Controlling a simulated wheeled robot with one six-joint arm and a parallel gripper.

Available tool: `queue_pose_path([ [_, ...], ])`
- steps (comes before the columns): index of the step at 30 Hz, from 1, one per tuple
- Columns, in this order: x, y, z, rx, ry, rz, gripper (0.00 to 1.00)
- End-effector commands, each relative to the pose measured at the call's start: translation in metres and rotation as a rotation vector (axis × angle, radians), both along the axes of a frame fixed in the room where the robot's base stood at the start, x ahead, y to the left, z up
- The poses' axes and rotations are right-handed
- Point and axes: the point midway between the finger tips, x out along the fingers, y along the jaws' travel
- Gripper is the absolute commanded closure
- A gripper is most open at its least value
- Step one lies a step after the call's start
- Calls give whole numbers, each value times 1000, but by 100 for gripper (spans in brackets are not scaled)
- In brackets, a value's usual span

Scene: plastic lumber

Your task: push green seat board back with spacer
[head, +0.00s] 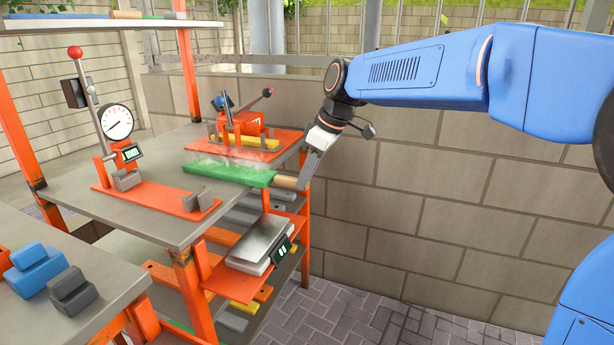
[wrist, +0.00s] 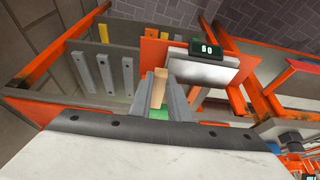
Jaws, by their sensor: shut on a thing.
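The green seat board (head: 230,174) lies flat on the grey table, with a whitish haze over its far left part. Its near right end is at the table's right edge. A tan wooden spacer (head: 285,181) lines up with that end and appears to touch it. My gripper (head: 302,182) is shut on the spacer at the table's right side. In the wrist view the spacer (wrist: 159,88) stands between the grey fingers, with a small part of the green board (wrist: 157,113) showing below it. The exact contact is hard to see.
An orange clamp fixture (head: 245,132) with a yellow piece stands behind the board. A dial gauge stand (head: 117,123) on an orange base is to the left. Below are a scale (head: 258,240) and racks of boards. A block wall stands close behind my arm.

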Motion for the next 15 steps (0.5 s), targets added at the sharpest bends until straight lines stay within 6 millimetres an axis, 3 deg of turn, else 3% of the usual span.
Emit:
queue_pose_path([
  [15,4,12,0,0,1,0,100],
])
